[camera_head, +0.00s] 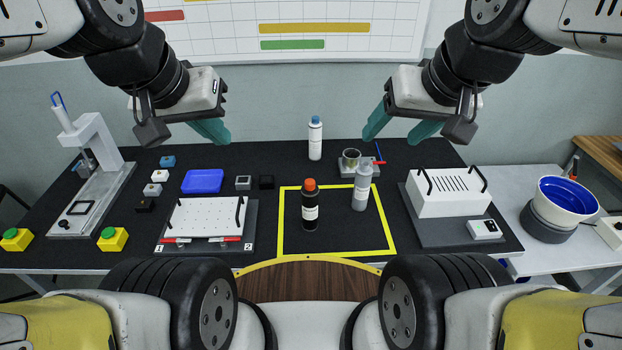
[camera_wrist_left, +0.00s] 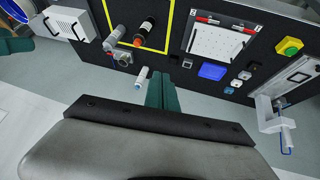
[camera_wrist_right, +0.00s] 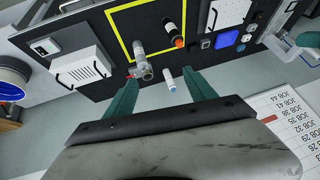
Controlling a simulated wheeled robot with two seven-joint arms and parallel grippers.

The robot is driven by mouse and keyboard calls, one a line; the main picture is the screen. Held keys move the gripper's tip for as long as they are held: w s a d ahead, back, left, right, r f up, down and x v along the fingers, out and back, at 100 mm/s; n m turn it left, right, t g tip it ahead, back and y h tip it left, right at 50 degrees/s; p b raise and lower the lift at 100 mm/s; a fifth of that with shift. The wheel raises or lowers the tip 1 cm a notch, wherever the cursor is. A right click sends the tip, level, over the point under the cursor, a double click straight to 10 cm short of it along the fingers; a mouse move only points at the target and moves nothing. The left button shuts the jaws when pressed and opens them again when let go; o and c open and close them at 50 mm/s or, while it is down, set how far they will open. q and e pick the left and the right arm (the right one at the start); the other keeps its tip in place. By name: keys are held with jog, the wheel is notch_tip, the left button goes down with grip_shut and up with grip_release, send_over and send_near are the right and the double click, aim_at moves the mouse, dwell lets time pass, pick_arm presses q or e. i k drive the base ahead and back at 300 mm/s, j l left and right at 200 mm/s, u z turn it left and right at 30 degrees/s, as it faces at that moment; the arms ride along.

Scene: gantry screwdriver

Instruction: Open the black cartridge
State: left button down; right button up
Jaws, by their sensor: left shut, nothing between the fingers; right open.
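The black cartridge (camera_head: 310,208) stands upright inside the yellow square, with an orange cap (camera_head: 310,184) on top and a white label. It also shows in the left wrist view (camera_wrist_left: 146,32) and in the right wrist view (camera_wrist_right: 174,32). My left gripper (camera_head: 214,132) is shut and empty, raised above the back of the table, up and left of the cartridge. My right gripper (camera_head: 396,130) is open and empty, raised above the back right of the table. Neither gripper touches the cartridge.
A grey cartridge (camera_head: 361,187) stands close right of the black one. A white blue-capped bottle (camera_head: 315,138) and a metal-cup fixture (camera_head: 352,168) are behind. A white plate fixture (camera_head: 205,217) is at left, a white slotted box (camera_head: 448,195) at right. The yellow square's front is clear.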

aim_at(310, 198)
jog(key=k+l+u, duration=0.35)
jog(key=l, duration=0.2)
jog(key=k+l+u, duration=0.3)
jog(key=l, duration=0.2)
